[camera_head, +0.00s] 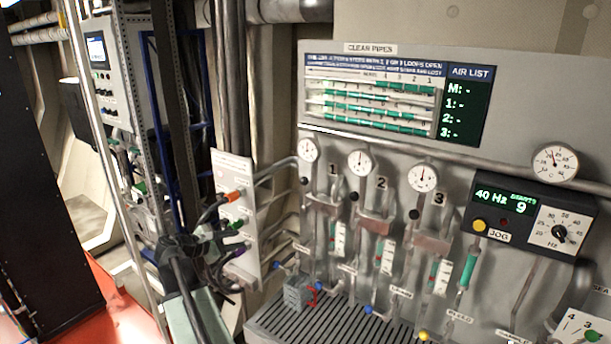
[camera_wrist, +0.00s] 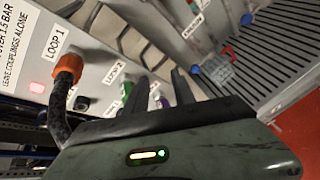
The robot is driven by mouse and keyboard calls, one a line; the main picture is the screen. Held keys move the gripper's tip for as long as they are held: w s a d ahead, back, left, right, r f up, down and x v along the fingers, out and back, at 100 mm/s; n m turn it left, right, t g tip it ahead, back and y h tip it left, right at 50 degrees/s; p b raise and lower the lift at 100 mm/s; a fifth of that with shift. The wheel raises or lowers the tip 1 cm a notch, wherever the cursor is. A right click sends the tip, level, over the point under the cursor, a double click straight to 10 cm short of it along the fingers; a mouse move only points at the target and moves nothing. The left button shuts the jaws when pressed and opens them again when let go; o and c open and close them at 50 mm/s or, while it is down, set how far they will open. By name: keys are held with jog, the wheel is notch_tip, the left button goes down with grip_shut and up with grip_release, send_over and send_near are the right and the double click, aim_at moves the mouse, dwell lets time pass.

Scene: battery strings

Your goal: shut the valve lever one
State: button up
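The wall panel (camera_head: 375,55) carries columns marked 1, 2 and 3. Under number 1 are a gauge (camera_head: 309,150), a black knob (camera_head: 304,181) and, lower down, a blue knob (camera_head: 277,266). I cannot tell for sure which of these is valve lever one, nor its position. In the wrist view a blue knob (camera_wrist: 195,69) shows beyond the fingers at the right. My gripper (camera_head: 182,245) is left of the panel, apart from the knobs. In the wrist view its two dark fingers (camera_wrist: 161,92) stand apart with nothing held between them.
A pale hose plate (camera_head: 232,180) stands just right of my gripper; its orange coupling (camera_wrist: 68,65) at LOOP 1 is close in the wrist view. A grey box (camera_head: 297,292) and a ribbed ledge (camera_head: 330,325) lie below the panel. A metal frame (camera_head: 145,120) stands left.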

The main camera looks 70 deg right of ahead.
aim_at(305, 185)
jog(key=s+d+r+n+g+h, duration=0.1)
jog(key=s+d+r, duration=0.3)
jog(key=d, duration=0.3)
jog(key=s+d+r+n+g+h+p, duration=0.1)
jog(key=s+d+r+n, duration=0.1)
jog(key=s+d+r, duration=0.2)
jog(key=s+d+r+n+g+h, duration=0.1)
jog(key=s+d+r, duration=0.3)
jog(key=s+d, duration=0.4)
jog(key=shift+s+d+r+n+g+h+p, duration=0.15)
jog(key=shift+d+n+g+p, duration=0.1)
jog(key=shift+d, duration=0.35)
jog(key=shift+s+d+r+n+g+h+p, duration=0.15)
jog(key=shift+d+n+g, duration=0.1)
jog(key=shift+d, duration=0.3)
jog(key=shift+f, duration=0.1)
grip_shut()
